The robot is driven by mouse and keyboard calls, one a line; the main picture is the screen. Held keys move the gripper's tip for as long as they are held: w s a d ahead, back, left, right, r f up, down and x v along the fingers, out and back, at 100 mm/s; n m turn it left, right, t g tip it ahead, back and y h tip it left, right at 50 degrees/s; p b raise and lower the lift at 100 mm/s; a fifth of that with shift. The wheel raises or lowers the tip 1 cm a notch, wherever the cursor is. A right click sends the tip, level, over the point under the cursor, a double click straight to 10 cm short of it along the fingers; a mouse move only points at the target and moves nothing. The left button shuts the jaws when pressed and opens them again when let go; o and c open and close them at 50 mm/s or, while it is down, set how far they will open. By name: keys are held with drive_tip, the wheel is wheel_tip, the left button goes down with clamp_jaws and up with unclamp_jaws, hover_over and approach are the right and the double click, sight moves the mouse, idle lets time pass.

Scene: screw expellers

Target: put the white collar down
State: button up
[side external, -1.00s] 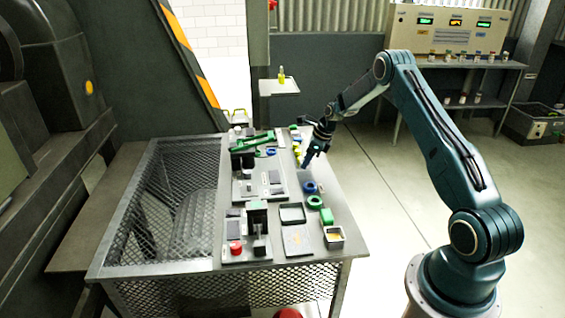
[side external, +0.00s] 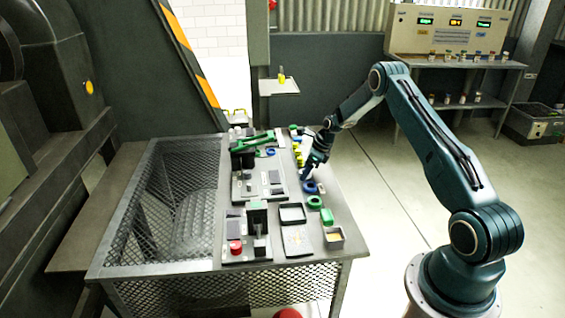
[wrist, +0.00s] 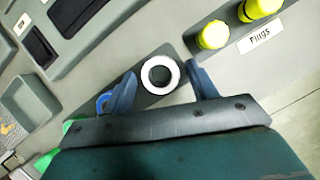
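The white collar (wrist: 147,76) shows in the wrist view as a white ring with a dark centre, over a dark patch on the grey table. My gripper (wrist: 161,71) has its two blue fingers spread, one on each side of the collar, with a visible gap at both sides. Whether the fingertips are level with the collar or above it, I cannot tell. In the side external view my gripper (side external: 305,177) points down, low over the right part of the table (side external: 340,220); I cannot make out the collar clearly there.
Yellow plugs (wrist: 213,35) stand beside a white label (wrist: 262,36) to the right. A green ring (side external: 314,202), an open black tray (side external: 292,206) and a small box (side external: 334,236) lie nearer the table's front.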

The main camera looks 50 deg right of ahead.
drive_tip(key=shift+r, duration=0.15)
drive_tip(key=v, duration=1.2)
idle(0.3)
idle(0.4)
